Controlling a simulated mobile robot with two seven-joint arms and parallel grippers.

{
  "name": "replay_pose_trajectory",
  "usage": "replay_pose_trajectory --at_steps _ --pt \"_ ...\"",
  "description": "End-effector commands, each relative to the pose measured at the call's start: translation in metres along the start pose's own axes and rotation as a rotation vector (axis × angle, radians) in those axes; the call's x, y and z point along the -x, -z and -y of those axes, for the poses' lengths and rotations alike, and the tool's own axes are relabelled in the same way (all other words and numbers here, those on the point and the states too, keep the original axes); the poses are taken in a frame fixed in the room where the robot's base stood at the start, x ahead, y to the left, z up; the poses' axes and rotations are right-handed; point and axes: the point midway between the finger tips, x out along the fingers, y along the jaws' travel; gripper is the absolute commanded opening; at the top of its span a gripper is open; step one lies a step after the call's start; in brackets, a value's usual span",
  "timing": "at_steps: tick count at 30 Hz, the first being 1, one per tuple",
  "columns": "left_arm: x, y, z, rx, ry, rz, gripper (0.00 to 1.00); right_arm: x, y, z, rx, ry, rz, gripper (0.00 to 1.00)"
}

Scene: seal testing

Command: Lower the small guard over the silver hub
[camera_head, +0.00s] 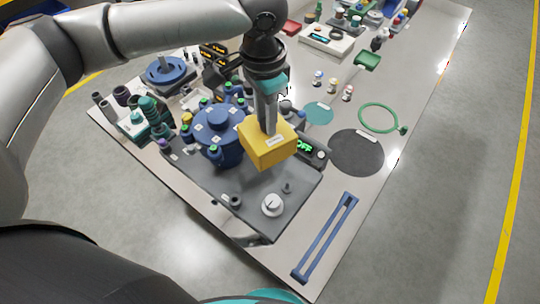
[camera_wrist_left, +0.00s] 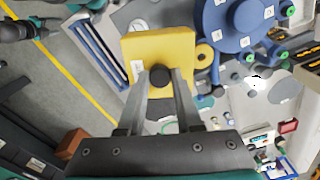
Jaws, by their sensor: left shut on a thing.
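The small guard is a yellow box (camera_head: 267,151) with a pale label, over the back right part of a dark grey machine base (camera_head: 215,186). My left gripper (camera_head: 268,128) points down and is shut on the guard's top knob. In the left wrist view, the dark knob sits between the fingers (camera_wrist_left: 160,77) and the yellow guard (camera_wrist_left: 160,46) lies beyond them. I cannot tell whether the guard touches the base.
A blue round drum (camera_head: 218,133) with green-tipped fittings stands close left of the guard. A display box (camera_head: 309,149) is close on its right. A blue frame (camera_head: 325,238) lies at the table's front right.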

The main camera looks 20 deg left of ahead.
Motion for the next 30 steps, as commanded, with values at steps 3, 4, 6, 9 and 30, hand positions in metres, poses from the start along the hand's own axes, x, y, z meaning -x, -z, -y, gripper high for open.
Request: replay_pose_trajectory --at_steps 3,4,6,9,30 --pt "-0.013 0.003 -0.008 -0.212 -0.008 0.0 0.0 0.023 -0.001 -0.003 -0.002 -0.004 0.006 0.6" --pt "-0.017 0.004 -0.01 -0.267 -0.009 -0.001 0.0 0.027 -0.002 -0.003 -0.002 -0.004 0.007 0.6" --pt "-0.027 0.004 -0.015 -0.394 -0.009 -0.002 0.0 0.037 -0.003 -0.005 -0.001 -0.006 0.01 0.6" --pt "-0.042 0.002 -0.023 -0.574 -0.01 -0.002 0.0 0.05 -0.003 -0.006 0.0 -0.008 0.014 0.6" --pt "-0.1 -0.022 -0.059 -1.204 -0.017 0.017 0.0 0.084 0.0 -0.006 0.005 -0.006 0.015 0.6"
